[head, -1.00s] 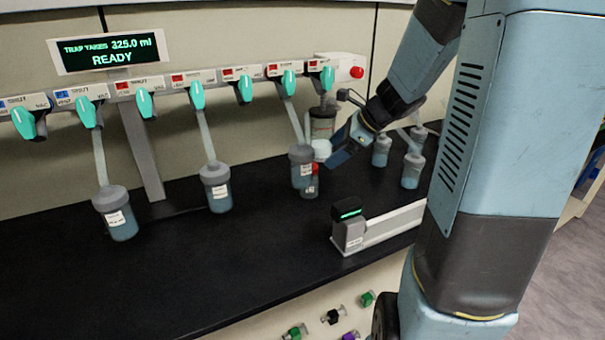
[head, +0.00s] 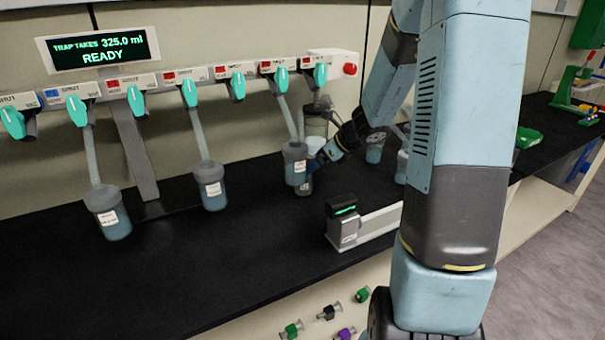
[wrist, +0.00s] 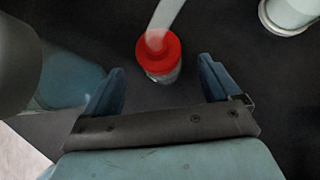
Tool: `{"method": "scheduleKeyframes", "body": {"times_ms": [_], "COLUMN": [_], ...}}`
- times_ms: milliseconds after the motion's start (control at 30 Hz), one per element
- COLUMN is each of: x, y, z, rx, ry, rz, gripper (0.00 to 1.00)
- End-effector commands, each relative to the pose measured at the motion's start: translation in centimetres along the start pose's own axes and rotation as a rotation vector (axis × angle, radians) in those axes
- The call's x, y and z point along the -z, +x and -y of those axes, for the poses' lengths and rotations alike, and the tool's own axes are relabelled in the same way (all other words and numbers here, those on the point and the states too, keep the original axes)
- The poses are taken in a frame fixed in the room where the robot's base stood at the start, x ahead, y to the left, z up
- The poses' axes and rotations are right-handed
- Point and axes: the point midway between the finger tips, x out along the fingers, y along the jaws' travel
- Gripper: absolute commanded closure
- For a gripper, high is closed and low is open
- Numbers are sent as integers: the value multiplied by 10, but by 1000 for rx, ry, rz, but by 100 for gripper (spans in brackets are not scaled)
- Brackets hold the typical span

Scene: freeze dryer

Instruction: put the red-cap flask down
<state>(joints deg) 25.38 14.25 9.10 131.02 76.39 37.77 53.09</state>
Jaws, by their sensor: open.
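The red-cap flask (wrist: 162,68) shows in the wrist view from above, its round red cap just beyond and between my fingertips. A pale strip runs from the top of the picture to the cap. My gripper (wrist: 158,78) is open, with a dark gap between each finger and the flask. In the head view my gripper (head: 316,163) is low over the black bench, beside a grey-capped hanging flask (head: 295,168). A clear flask body (head: 304,187) shows below there, apparently standing on the bench; its cap is hidden.
Grey-capped flasks hang at the left (head: 108,212) and middle (head: 212,188) from the valve manifold. A small device with a green display (head: 343,222) stands in front. More flasks are behind my arm. The bench's front left (head: 150,280) is clear.

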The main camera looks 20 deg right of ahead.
Motion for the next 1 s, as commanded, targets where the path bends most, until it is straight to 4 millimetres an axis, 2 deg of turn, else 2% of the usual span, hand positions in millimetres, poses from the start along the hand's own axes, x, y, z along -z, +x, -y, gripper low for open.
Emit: {"method": "scheduleKeyframes", "body": {"times_ms": [167,333,500,800,1000], "x": [-2,-7,-6,-6,-6], "y": [11,35,50,53,53], "z": [0,0,0,1,1], "rx": [-2,-2,-1,1,1], "ry": [-1,0,0,-1,-1], "rz": [0,0,0,0,0], "gripper": [10,10,10,10,29]}}
